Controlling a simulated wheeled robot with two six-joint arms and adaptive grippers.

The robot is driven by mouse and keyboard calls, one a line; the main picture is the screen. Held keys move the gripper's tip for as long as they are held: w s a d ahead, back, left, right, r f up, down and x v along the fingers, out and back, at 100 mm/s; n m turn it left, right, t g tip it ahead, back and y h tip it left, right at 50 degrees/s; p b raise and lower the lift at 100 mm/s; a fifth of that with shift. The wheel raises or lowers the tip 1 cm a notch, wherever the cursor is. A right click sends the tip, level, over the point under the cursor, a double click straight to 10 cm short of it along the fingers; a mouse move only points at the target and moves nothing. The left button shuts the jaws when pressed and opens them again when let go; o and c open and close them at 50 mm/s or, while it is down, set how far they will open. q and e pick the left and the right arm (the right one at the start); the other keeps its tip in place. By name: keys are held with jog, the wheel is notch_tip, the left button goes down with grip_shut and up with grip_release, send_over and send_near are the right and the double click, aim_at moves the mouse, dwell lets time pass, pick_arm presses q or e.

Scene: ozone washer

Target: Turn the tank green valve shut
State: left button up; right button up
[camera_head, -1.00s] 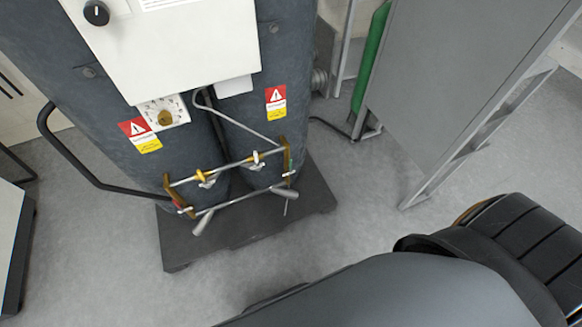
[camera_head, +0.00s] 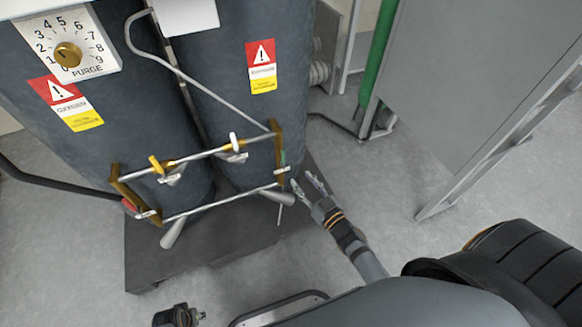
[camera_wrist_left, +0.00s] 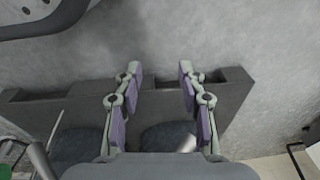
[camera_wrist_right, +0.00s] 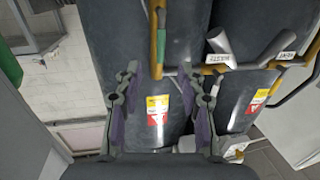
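The small green valve handle (camera_head: 282,158) sits at the right end of the pipe manifold (camera_head: 215,203) in front of two dark tanks (camera_head: 245,110). My right gripper (camera_head: 306,185) is just right of and below it, apparently apart from it. In the right wrist view my right gripper (camera_wrist_right: 168,80) is open and empty. A brass end bar (camera_wrist_right: 154,40) of the manifold stands beyond its fingertips; contact cannot be told. My left gripper (camera_wrist_left: 157,70) is open and empty in the left wrist view, over the tanks' base plate (camera_wrist_left: 60,95).
A red handle (camera_head: 130,205) is at the manifold's left end, with yellow (camera_head: 157,166) and white (camera_head: 234,142) handles on the upper pipe. A bent grey pipe (camera_head: 185,75) runs above. A grey cabinet (camera_head: 470,80) stands to the right, with open floor before it.

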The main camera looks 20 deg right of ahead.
aim_at(284, 158)
jog(key=x, duration=1)
jog(key=shift+a+r, duration=0.1)
jog(key=shift+r, duration=0.2)
pick_arm(q)
jog(key=r, duration=0.1)
jog(key=w+r, duration=0.1)
jog(key=shift+w+d+r, duration=0.1)
jog(key=shift+d+r, duration=0.2)
jog(key=shift+d, duration=0.1)
pick_arm(e)
jog(key=shift+w, duration=0.3)
grip_shut()
